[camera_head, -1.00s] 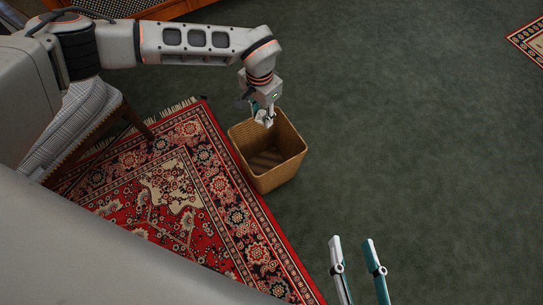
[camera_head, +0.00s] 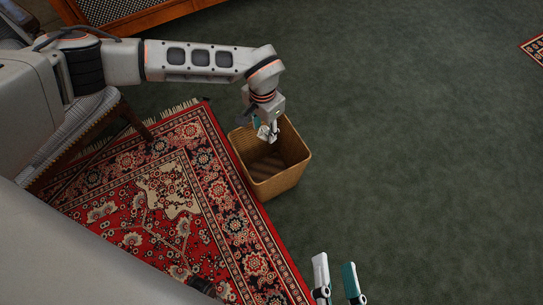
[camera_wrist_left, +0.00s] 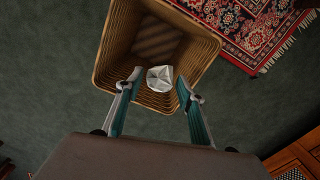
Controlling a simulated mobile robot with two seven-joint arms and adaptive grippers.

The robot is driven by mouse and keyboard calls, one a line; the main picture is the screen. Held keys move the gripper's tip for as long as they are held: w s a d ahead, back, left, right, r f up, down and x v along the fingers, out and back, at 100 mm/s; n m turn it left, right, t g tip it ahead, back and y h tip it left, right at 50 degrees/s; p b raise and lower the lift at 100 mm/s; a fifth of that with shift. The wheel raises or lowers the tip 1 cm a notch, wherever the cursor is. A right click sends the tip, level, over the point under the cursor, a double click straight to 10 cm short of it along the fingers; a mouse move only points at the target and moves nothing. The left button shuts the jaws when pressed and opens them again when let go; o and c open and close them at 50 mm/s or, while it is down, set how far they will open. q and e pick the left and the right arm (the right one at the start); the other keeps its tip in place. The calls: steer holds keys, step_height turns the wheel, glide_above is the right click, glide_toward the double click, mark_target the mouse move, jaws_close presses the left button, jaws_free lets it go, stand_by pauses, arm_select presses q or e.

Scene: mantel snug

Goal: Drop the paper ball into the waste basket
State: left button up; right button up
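The waste basket (camera_head: 292,180) is a tan woven square bin, upright on the floor at the rug's edge. My left gripper (camera_head: 264,130) points down over its opening. In the left wrist view the white crumpled paper ball (camera_wrist_left: 159,78) shows between the two fingertips, over the basket's inside. Gaps show on both sides of the ball, so the left fingers look open and apart from it. Its exact height relative to the rim is unclear. My right gripper (camera_head: 335,262) is at the bottom of the head view, fingers apart, with nothing between them.
A red patterned rug (camera_head: 165,205) lies left of the basket. An upholstered chair (camera_head: 85,125) stands at the left, partly behind my arm. A wooden cabinet (camera_head: 150,17) is at the top left.

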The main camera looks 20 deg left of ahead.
arm_select(q)
steer(key=shift+o, duration=0.2)
step_height(320, 180, up, 12)
stand_by(0.7)
